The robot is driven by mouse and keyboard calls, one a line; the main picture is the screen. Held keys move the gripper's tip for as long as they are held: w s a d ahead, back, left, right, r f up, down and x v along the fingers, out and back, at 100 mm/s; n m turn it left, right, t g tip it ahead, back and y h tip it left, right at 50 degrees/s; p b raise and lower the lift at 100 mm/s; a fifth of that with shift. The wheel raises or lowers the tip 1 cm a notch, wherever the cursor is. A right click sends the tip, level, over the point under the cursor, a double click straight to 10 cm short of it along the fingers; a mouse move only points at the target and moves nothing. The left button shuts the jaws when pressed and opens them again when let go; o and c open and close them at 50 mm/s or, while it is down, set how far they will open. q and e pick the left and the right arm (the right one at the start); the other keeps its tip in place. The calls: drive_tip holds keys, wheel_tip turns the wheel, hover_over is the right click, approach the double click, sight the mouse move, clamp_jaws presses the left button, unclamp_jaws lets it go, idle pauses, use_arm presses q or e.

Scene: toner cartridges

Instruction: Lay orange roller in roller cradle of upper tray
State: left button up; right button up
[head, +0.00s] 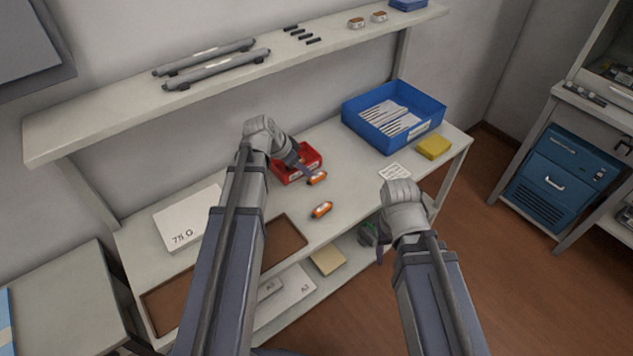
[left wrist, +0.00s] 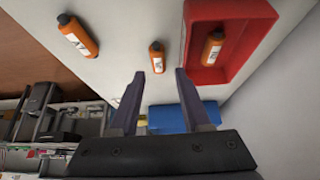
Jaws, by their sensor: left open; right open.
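Several orange cylinders with white labels are in view. One lies on the table (head: 321,210) near its front edge, and it also shows in the left wrist view (left wrist: 78,36). A second orange cylinder (head: 317,178) lies just outside the red tray (head: 318,159). In the left wrist view, this second cylinder (left wrist: 157,57) appears beyond the gap between my left fingertips. A third orange cylinder (left wrist: 212,48) lies inside the red tray. My left gripper (head: 304,168) is open and empty over the tray's edge. My right gripper (head: 379,256) is open, largely hidden by its wrist. I cannot identify a roller cradle.
A blue bin (head: 429,106) with white items stands at the back right, beside a yellow block (head: 433,147). A white box (head: 188,216) and brown trays (head: 284,236) are at left. An upper shelf (head: 105,127) holds long grey cylinders (head: 217,69).

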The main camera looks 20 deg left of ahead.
sight(314, 177)
use_arm(q)
drive_tip(key=shift+b+x, duration=0.7)
drive_tip(key=shift+x, duration=0.35)
drive_tip(key=b+x, duration=0.4)
drive_tip(key=x, duration=0.1)
drive_tip(key=shift+d+f, duration=0.15)
drive_tip(key=shift+d, duration=0.2)
clamp_jaws()
